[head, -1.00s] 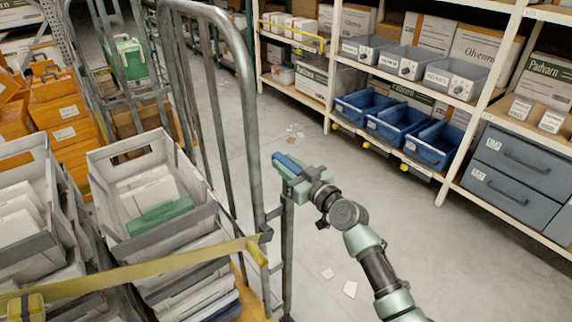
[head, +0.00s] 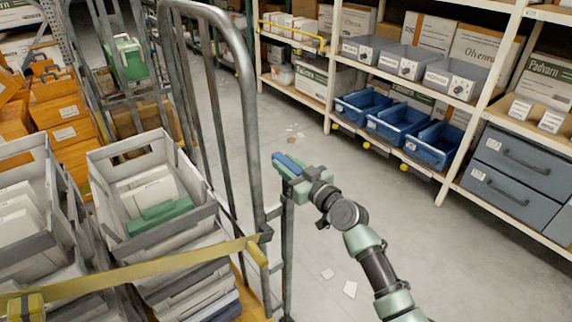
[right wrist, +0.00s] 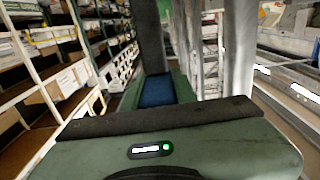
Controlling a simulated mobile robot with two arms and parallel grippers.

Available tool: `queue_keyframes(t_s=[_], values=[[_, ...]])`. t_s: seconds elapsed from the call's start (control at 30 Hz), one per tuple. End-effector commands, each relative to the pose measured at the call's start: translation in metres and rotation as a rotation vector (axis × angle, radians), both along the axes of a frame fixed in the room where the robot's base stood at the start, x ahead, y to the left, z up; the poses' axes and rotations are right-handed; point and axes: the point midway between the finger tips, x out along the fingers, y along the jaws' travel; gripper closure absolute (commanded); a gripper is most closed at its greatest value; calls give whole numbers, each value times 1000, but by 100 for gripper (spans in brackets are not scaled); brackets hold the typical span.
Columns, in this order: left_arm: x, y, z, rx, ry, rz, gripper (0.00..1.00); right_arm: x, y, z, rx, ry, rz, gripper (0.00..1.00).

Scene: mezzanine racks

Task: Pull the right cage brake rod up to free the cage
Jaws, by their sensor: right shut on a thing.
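The right cage (head: 247,110) is a grey tubular steel frame at left centre in the head view. Its brake rod (head: 288,245) is a thin upright grey bar beside the cage's near corner post. My right gripper (head: 290,167) is shut on the upper part of the rod, its green fingers with blue pads around it. In the right wrist view, the grey rod (right wrist: 152,38) runs from the fingers to the picture's top edge, and a blue pad (right wrist: 157,92) shows. The gripped part is hidden by the fingers. My left gripper is not in view.
Grey totes (head: 170,225) with papers and a yellow strap (head: 150,268) are at the cage. Orange crates (head: 65,115) stand at far left. A shelf rack with blue bins (head: 430,148) stands on the right. The aisle floor between is mostly clear, with a few paper scraps (head: 349,289).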

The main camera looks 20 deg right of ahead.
Motion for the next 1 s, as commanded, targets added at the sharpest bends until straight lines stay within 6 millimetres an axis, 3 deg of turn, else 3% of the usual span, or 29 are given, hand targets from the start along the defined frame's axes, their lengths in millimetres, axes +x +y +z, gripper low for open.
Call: queue_keyframes(t_s=[0.13,0.4,0.77,0.8,0.87,1.0], values=[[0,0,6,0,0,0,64,0,0,8,-2,0,1,100],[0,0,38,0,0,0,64,1,-1,61,0,-9,0,100],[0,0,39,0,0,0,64,1,0,67,5,-15,-2,100],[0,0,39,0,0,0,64,1,0,67,5,-15,-2,70],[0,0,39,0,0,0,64,1,-1,67,5,-14,-2,53],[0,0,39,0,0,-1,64,1,0,63,3,-8,-1,51]])
